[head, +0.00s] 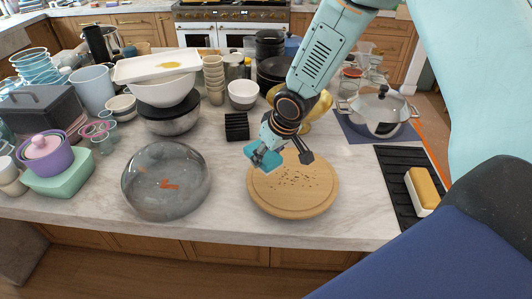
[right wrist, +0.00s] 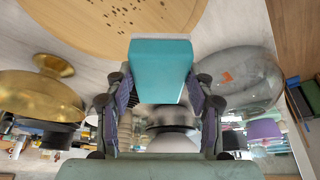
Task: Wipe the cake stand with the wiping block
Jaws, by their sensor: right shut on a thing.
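The cake stand (head: 305,197) is a round, light wooden top near the counter's front edge, with many dark crumbs scattered over its middle. It also shows at the top of the right wrist view (right wrist: 110,35). My right gripper (head: 283,151) is shut on the teal wiping block (head: 263,156). In the right wrist view the block (right wrist: 160,68) sits between both fingers. The block is over the stand's far left edge and looks raised above it; the exact gap is hard to tell. My left gripper is not in view.
A clear glass dome (head: 150,185) with an orange mark stands left of the stand. A gold bowl (head: 318,112) is behind my gripper. A black rack (head: 237,127) stands behind. A butter dish (head: 422,189) on a black mat and a steel pot (head: 378,112) are at right.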

